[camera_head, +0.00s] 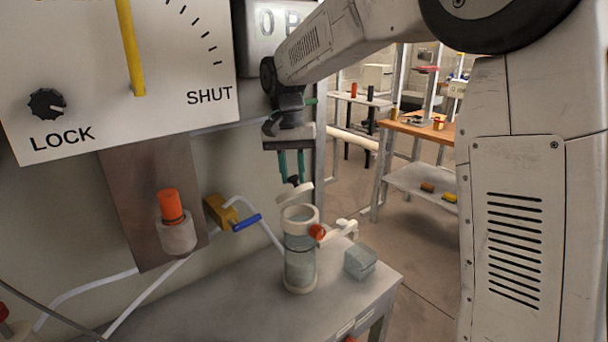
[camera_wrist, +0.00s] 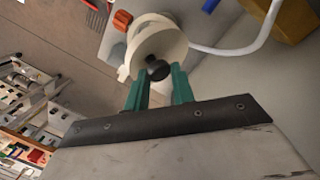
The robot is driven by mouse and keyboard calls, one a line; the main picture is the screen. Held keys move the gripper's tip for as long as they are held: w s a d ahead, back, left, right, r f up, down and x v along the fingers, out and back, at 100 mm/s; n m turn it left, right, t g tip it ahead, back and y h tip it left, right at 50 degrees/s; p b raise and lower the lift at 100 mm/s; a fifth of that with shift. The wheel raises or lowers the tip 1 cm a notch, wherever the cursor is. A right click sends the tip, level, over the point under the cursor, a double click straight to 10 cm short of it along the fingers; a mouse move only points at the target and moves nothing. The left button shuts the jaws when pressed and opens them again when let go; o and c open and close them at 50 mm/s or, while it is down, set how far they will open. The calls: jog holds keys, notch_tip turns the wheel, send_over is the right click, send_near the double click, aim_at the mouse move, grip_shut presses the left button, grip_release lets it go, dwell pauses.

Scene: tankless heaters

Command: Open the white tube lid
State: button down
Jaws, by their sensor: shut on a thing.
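The white tube (camera_head: 300,265) stands upright on the grey bench, with a clear middle and white rings at top and bottom. Its white lid (camera_head: 296,194) is tilted above the top ring, its right side higher; I cannot tell whether its edge still touches the ring. My gripper (camera_head: 292,178) points down with green fingers, shut on the lid's black knob (camera_head: 294,181). In the wrist view, the green fingertips (camera_wrist: 160,85) are at the black knob (camera_wrist: 158,71) in front of the round white lid (camera_wrist: 157,45).
A white side fitting with a red ball (camera_head: 317,231) sits right of the tube. A grey block (camera_head: 359,262) is beside it on the bench (camera_head: 235,295). A yellow valve with a blue handle (camera_head: 235,218) and a large dial panel (camera_head: 120,75) are at left.

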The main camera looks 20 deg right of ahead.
jog(key=shift+w+a, duration=0.5)
jog(key=shift+w, duration=0.2)
jog(key=shift+f, duration=0.1)
jog(key=c, duration=1.2)
grip_release()
jog(key=shift+a, duration=0.25)
jog(key=shift+o, duration=0.2)
jog(key=shift+d, duration=0.4)
